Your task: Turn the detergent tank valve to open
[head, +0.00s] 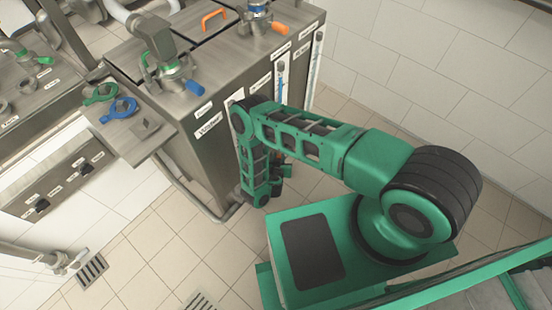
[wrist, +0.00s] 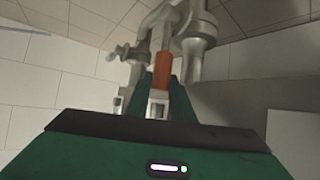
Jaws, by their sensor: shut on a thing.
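In the wrist view an orange valve handle (wrist: 163,74) stands upright in the picture, attached to a grey metal pipe fitting (wrist: 198,38). My gripper (wrist: 158,100) is around the near end of the handle and shut on it. In the head view my arm reaches down beside the front of the steel tank cabinet (head: 165,115), low near the floor. The gripped handle and most of my gripper are hidden there behind the arm and cabinet. I cannot tell from the handle how far the valve is turned.
On the cabinet top are a valve with a blue lever (head: 195,88), one with an orange lever (head: 280,28) and an orange handle (head: 213,17). Green (head: 100,94) and blue (head: 119,109) ring tools lie on a side shelf (head: 135,138). The tiled floor (head: 150,250) in front is clear.

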